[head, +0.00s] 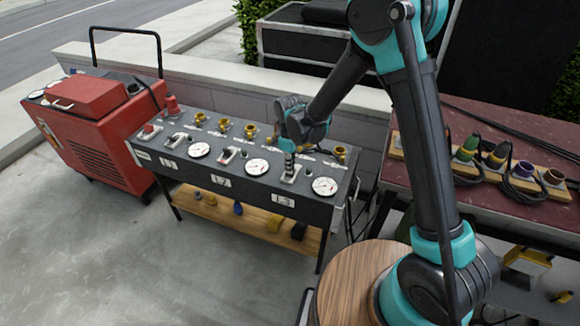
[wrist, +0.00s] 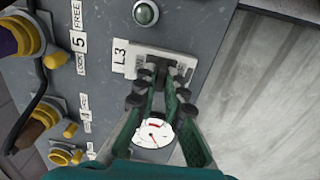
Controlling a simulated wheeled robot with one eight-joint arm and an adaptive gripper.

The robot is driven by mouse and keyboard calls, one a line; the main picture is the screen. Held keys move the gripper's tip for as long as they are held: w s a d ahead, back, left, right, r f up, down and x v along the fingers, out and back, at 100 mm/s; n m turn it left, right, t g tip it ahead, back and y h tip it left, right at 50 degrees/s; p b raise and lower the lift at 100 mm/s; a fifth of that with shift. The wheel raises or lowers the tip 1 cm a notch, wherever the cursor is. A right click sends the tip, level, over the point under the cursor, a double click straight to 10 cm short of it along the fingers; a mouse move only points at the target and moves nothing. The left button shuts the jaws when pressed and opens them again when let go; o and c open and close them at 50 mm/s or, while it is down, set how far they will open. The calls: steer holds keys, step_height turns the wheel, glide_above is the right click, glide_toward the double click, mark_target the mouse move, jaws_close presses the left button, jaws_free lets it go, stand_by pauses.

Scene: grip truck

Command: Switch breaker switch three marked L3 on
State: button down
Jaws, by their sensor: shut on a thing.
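The breaker panel (head: 232,187) is a dark, table-like console with labels L1, L2 and L3 along its front edge. My gripper (head: 290,158) points down at the L3 breaker switch, near the panel's right end. In the wrist view, my gripper (wrist: 163,74) has its green fingers closed around the dark lever of the L3 breaker switch (wrist: 160,63). The L1 switch (head: 177,138) and L2 switch (head: 229,154) stand further left.
A white gauge (wrist: 153,133) shows between my fingers, and a green indicator (wrist: 146,13) sits beyond the switch. Yellow-collared connectors (wrist: 23,35) line the panel's far side. A red machine (head: 95,125) stands left, and a dark red table (head: 490,150) with cables stands right.

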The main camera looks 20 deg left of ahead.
steer(key=g, duration=0.1)
steer(key=w+g, duration=0.1)
steer(key=shift+w+d+g, duration=0.1)
steer(key=shift+w+g, duration=0.15)
steer(key=shift+g, duration=0.15)
steer(key=shift+w+f+g, duration=0.15)
steer(key=shift+w+g, duration=0.1)
steer(key=shift+g, duration=0.5)
steer(key=shift+w+f+g, duration=0.1)
steer(key=shift+w+g, duration=0.15)
steer(key=shift+g, duration=0.5)
steer(key=shift+y, duration=0.3)
steer(key=c, duration=1.6)
jaws_free()
steer(key=v, duration=0.8)
steer(key=shift+f, duration=0.1)
